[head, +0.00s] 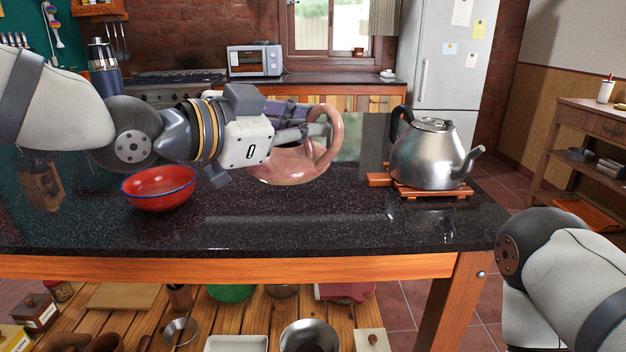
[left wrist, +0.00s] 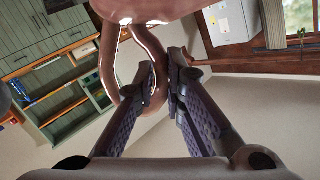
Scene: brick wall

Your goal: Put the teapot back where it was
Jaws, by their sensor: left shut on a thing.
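A glossy pinkish-brown teapot (head: 290,168) is over the middle of the dark countertop (head: 300,225), partly hidden behind my left gripper. My left gripper (head: 322,130) comes in from the left and is shut on the teapot's looped handle. In the left wrist view, the fingers of my left gripper (left wrist: 164,84) close on the handle, and the teapot's body (left wrist: 140,10) shows at the top edge. I cannot tell whether the teapot's base touches the counter. My right arm shows at the lower right, but its gripper is out of the picture.
A steel kettle (head: 425,158) stands on a wooden trivet (head: 455,192) to the right of the teapot. A red bowl (head: 160,190) sits at the left, below my left arm. The front middle of the counter is clear. A fridge (head: 440,60) and microwave (head: 255,60) stand behind.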

